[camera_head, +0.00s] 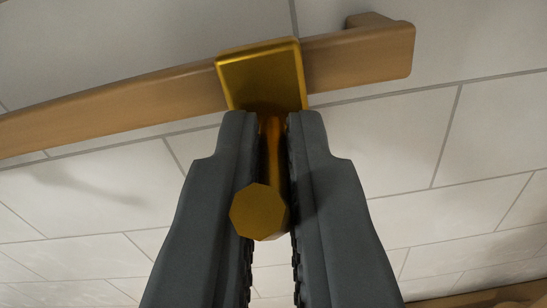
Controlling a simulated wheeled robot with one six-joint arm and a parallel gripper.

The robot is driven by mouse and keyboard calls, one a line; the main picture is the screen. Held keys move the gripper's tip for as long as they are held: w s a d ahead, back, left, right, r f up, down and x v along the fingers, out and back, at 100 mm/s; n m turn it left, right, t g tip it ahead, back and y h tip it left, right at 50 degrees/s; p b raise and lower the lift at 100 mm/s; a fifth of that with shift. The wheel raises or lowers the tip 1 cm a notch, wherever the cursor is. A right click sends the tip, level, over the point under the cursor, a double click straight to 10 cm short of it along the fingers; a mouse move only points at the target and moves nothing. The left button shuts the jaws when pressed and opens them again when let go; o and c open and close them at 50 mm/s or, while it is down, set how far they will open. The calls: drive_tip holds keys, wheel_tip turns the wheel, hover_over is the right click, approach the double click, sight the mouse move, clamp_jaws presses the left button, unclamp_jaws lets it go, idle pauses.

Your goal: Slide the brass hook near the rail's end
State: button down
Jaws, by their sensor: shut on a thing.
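The brass hook (262,77) sits over the wooden rail (120,97), a short way from the rail's right end. Its stem comes down from the plate toward me, with an eight-sided knob (260,212) at its tip. My gripper (265,120) is shut on the hook's stem, with one dark finger on each side just below the plate. The fingers hide part of the stem. The back of the hook behind the rail is out of sight.
The rail's right end has a bracket (368,20) behind it running to the tiled wall (420,140). A short stretch of bare rail lies between hook and end. The rail runs out of view at left. A brown wooden edge (490,298) shows at lower right.

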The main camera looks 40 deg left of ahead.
drive_tip(key=c, duration=1.5)
unclamp_jaws()
drive_tip(key=v, duration=1.7)
drive_tip(key=shift+s+d, duration=0.1)
drive_tip(key=shift+s, duration=0.1)
drive_tip(key=shift+s+f, duration=0.1)
drive_tip(key=s+f+m+h, duration=0.1)
drive_tip(key=s+f+h, duration=0.2)
drive_tip(key=s+f, duration=0.4)
drive_tip(key=s+a+f+m+t+h, duration=0.1)
drive_tip(key=s+f, duration=0.6)
drive_tip(key=s, duration=1.2)
drive_tip(key=s+f+m+t+h, duration=0.1)
drive_tip(key=s+f+h, duration=0.4)
drive_tip(key=s, duration=0.8)
wheel_tip(320, 180, down, 2)
drive_tip(key=shift+a+m+h, duration=0.15)
drive_tip(key=shift+m+h, duration=0.25)
drive_tip(key=shift+m, duration=0.3)
